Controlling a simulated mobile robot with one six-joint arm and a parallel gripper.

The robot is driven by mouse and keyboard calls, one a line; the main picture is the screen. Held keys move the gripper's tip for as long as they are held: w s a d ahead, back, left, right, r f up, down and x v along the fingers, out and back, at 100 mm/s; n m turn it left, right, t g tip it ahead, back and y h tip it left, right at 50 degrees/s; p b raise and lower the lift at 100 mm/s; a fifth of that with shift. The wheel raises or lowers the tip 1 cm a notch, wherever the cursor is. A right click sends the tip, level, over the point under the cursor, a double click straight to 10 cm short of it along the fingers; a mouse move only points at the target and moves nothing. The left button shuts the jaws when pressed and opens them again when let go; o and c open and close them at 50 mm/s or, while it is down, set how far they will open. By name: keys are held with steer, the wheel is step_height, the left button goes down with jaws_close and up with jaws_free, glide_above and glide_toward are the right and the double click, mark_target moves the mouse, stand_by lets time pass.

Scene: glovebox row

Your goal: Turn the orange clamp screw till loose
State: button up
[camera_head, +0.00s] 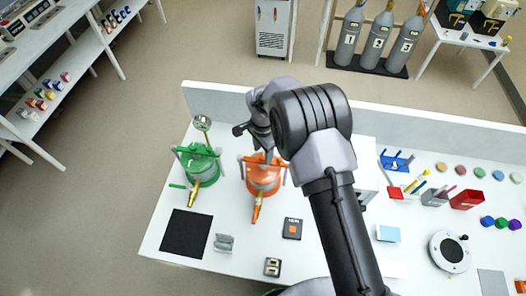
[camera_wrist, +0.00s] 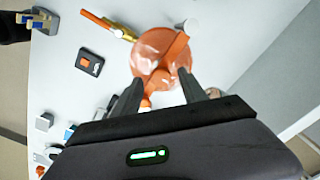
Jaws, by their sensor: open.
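The orange clamped vessel (camera_head: 263,180) stands on the white bench, left of my arm, with a brass nozzle (camera_head: 257,208) pointing to the front. In the wrist view its round glossy orange body (camera_wrist: 152,58) lies just ahead of my gripper (camera_wrist: 161,88), with an orange bar (camera_wrist: 176,46) across its top. My gripper is open, its two dark fingers apart at the near edge of the vessel. A small orange piece (camera_wrist: 146,103) shows between the fingers; I cannot tell whether it is the clamp screw or whether they touch it. My wrist hides part of the vessel's top in the head view.
A similar green vessel (camera_head: 199,165) stands close on the left, with a round gauge (camera_head: 202,123) behind it. A black mat (camera_head: 186,234), a grey holder (camera_head: 224,243) and a dark box with an orange square (camera_head: 292,228) lie in front. A low wall (camera_head: 400,120) runs behind.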

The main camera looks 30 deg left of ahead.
steer(key=shift+f, duration=0.45)
steer(key=shift+w+f, duration=0.2)
steer(key=shift+f, duration=0.1)
steer(key=shift+s, duration=0.1)
steer(key=c, duration=0.5)
jaws_close()
steer(key=shift+b, duration=0.3)
